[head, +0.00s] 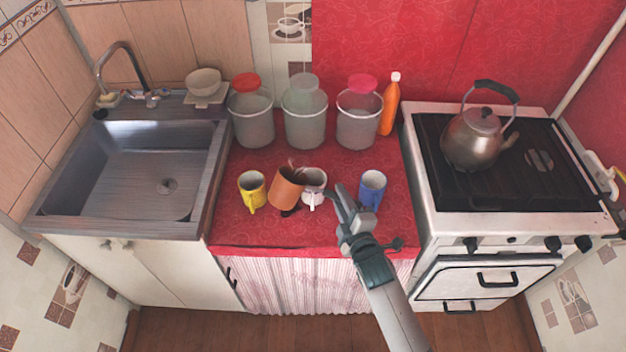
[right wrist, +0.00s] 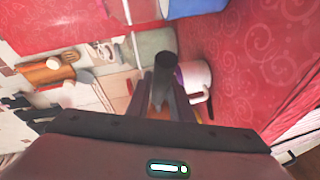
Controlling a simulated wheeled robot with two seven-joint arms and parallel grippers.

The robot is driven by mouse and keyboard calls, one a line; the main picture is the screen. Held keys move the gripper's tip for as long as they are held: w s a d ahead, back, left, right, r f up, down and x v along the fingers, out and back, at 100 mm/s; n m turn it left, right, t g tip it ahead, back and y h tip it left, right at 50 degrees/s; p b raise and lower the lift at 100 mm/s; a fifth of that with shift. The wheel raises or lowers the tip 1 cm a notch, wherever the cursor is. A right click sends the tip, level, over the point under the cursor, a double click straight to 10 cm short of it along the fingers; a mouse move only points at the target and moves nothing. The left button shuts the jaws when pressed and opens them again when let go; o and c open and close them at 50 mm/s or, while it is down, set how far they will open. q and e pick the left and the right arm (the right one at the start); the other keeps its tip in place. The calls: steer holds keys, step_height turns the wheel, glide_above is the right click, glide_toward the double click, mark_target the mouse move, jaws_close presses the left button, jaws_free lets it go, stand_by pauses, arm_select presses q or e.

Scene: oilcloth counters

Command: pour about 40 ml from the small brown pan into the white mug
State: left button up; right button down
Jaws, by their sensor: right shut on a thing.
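The small brown pan (head: 286,190) is tilted, close against the left side of the white mug (head: 314,182) on the red counter. A thin reddish-brown streak shows at the pan's rim; I cannot tell whether it is flowing liquid. The mug stands upright, partly covered by the pan; its contents are not clear. My right gripper (head: 338,198) is to the right of the mug. In the right wrist view the gripper (right wrist: 163,100) is shut on a dark bar, which looks like the pan's handle, with a white mug (right wrist: 197,76) beside it. My left gripper is not in view.
A yellow mug (head: 252,190) stands left of the pan, and a blue mug (head: 372,188) stands right of my gripper. Three lidded containers (head: 304,115) and an orange bottle (head: 389,106) line the back. A sink (head: 150,165) is left; a stove with a kettle (head: 475,138) is right.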

steer(key=shift+a, duration=0.15)
stand_by(0.4)
steer(key=shift+s+a+f+n+b, duration=0.2)
steer(key=shift+f+n+b, duration=0.1)
steer(key=shift+b, duration=0.35)
steer(key=s+a+r+n+t+b, duration=0.1)
steer(key=s+a+n+t+b, duration=0.1)
steer(key=s+a+n+b, duration=0.1)
steer(key=shift+s+a+r+n+t+b, duration=0.35)
steer(key=shift+a+n+b, duration=0.4)
steer(key=shift+n+b, duration=0.6)
steer(key=shift+m, duration=0.25)
